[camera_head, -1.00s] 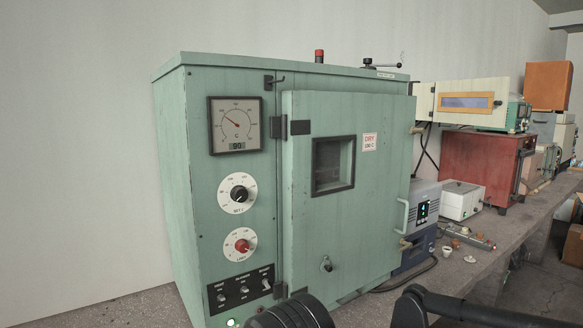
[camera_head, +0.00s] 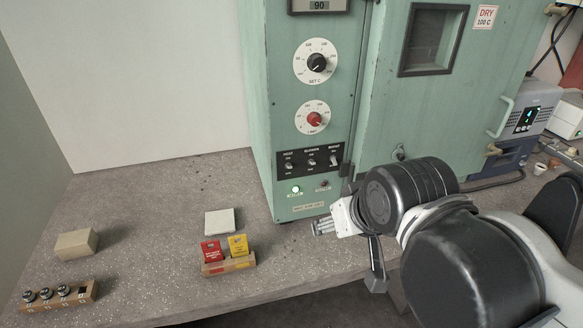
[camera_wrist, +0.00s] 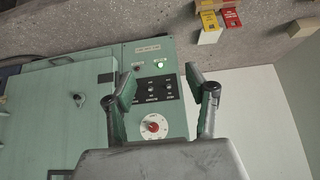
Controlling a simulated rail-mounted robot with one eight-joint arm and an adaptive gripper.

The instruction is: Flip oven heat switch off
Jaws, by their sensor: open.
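The green oven (camera_head: 258,80) stands on the bench. Its black switch panel (camera_head: 301,172) carries a row of small metal toggles. The heat switch (camera_head: 290,166) is the leftmost toggle; its lever is too small to read for certain. A green lamp (camera_head: 295,189) glows below the panel. In the wrist view, the oven front appears upside down, with the switch panel (camera_wrist: 157,91) between the fingers and the lamp (camera_wrist: 161,65) near it. My gripper (camera_wrist: 160,76) is open and empty. It is apart from the toggles, and its fingers are partly hidden in the head view.
A red knob (camera_head: 314,119) and a black knob (camera_head: 317,63) sit above the panel. The oven door handle (camera_head: 501,117) sticks out at right. Red and yellow tags in a wooden holder (camera_head: 229,265), a beige block (camera_head: 76,244) and a wooden rack (camera_head: 54,297) stand on the left bench.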

